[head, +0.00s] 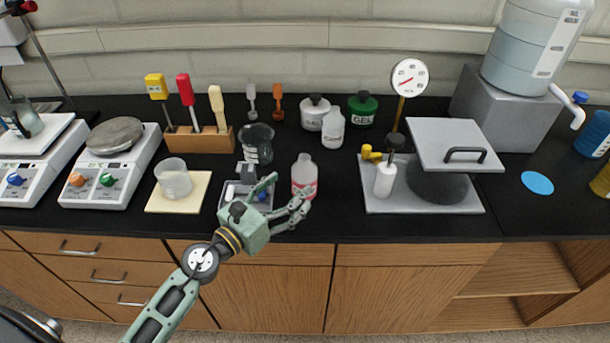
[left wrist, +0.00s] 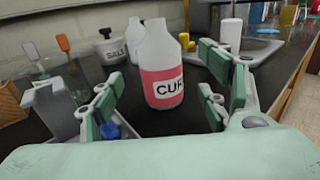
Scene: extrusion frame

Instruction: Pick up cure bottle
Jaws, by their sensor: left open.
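The cure bottle (head: 304,176) is a white jug with a pink label band, upright on the black counter near its front edge. In the left wrist view the bottle (left wrist: 161,68) shows the letters "CUR" and stands just ahead of the fingers, roughly between them. My left gripper (head: 284,196) is open and empty, its fingers spread on the near left side of the bottle. In the left wrist view the gripper (left wrist: 160,105) has one finger pair on each side. My right gripper does not show.
A grey tray (head: 226,203) with small items lies left of the bottle. A glass beaker (head: 257,143) and a white jug (head: 333,128) stand behind. A grey plate (head: 430,204) with a black pot is to the right. Salt (head: 314,112) and gel (head: 362,109) containers are farther back.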

